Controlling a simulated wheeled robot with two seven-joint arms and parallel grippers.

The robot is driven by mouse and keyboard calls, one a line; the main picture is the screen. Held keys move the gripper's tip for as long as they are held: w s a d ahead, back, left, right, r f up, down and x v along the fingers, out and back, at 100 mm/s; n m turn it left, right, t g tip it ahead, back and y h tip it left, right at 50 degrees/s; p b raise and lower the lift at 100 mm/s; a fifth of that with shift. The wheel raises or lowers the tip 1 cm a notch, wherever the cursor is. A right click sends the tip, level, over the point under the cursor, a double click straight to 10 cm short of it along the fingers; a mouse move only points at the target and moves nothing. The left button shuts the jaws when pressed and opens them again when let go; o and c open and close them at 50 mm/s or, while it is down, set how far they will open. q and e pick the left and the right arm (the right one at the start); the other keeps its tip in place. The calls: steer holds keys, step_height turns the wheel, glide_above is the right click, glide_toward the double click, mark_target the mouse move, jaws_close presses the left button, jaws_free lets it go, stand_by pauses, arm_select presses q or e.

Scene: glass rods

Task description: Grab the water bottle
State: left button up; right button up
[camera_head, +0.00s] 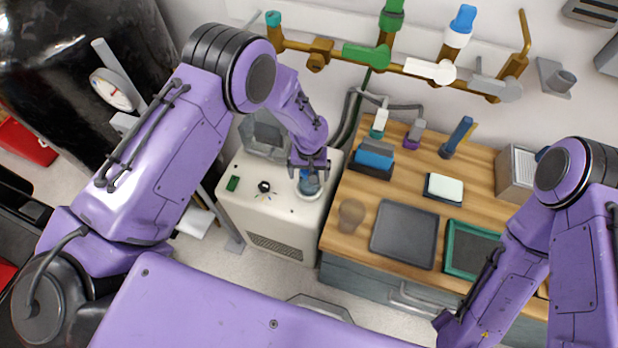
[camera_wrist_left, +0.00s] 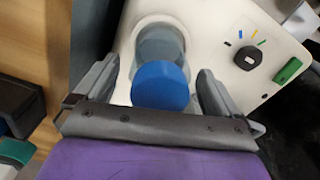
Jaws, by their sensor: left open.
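The water bottle (camera_head: 310,183) has a round blue cap and stands in a round recess on top of a white machine (camera_head: 240,190). My left gripper (camera_head: 308,163) is open above the bottle. In the left wrist view its two fingers (camera_wrist_left: 155,92) appear on either side of the cap, with a gap on each side. My right forearm shows at the lower right of the head view, but its gripper is not seen.
The machine's top has a dark knob (camera_head: 264,187) and a green switch (camera_head: 233,183). A wooden counter to the right holds a grey tray (camera_head: 404,236), a green-rimmed tray (camera_head: 452,262) and a brown beaker (camera_head: 351,214). Brass pipes with valves (camera_head: 400,62) run along the wall behind.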

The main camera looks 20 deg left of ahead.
arm_select(q)
steer(key=c, duration=1.3)
steer(key=shift+r, duration=0.15)
